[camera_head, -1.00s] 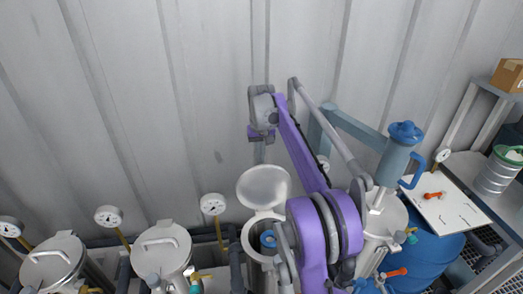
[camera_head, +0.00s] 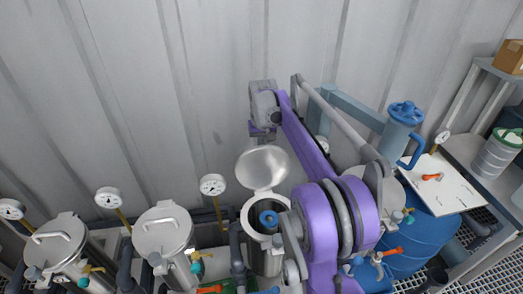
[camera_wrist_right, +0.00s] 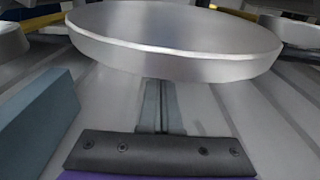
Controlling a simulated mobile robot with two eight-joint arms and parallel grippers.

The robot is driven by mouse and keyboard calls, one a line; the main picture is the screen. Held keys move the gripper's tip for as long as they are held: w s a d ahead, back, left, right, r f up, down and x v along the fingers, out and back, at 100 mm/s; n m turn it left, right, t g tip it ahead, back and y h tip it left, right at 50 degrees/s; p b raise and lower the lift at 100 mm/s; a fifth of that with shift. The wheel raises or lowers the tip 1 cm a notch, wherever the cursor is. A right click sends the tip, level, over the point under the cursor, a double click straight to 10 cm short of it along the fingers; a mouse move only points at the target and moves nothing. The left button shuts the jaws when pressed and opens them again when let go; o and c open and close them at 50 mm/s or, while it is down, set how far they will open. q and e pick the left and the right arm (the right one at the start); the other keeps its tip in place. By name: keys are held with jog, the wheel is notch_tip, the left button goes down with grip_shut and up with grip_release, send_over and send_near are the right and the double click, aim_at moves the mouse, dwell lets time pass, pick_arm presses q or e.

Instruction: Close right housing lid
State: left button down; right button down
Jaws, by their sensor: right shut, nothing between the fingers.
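The right housing (camera_head: 265,250) is an upright metal vessel standing open, with a blue-topped cartridge (camera_head: 268,219) inside. Its round metal lid (camera_head: 262,168) is hinged up at the back of the rim, tilted and facing the front. My right gripper (camera_head: 262,132) is just above and behind the lid's upper edge in the head view. In the right wrist view the lid (camera_wrist_right: 175,38) fills the top as a broad disc, and the narrow shut fingers (camera_wrist_right: 160,90) extend toward it. I cannot tell whether they touch. My left gripper is not in view.
Two other housings with closed lids (camera_head: 162,230) (camera_head: 56,242) stand to the left. Gauges (camera_head: 212,185) rise beside the vessels. A corrugated wall (camera_head: 150,90) is close behind.

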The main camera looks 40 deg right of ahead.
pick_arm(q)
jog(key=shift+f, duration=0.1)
pick_arm(e)
jog(key=shift+s+a+r+t, duration=0.2)
jog(key=shift+s+r+t, duration=0.05)
jog(key=shift+s+t, duration=0.15)
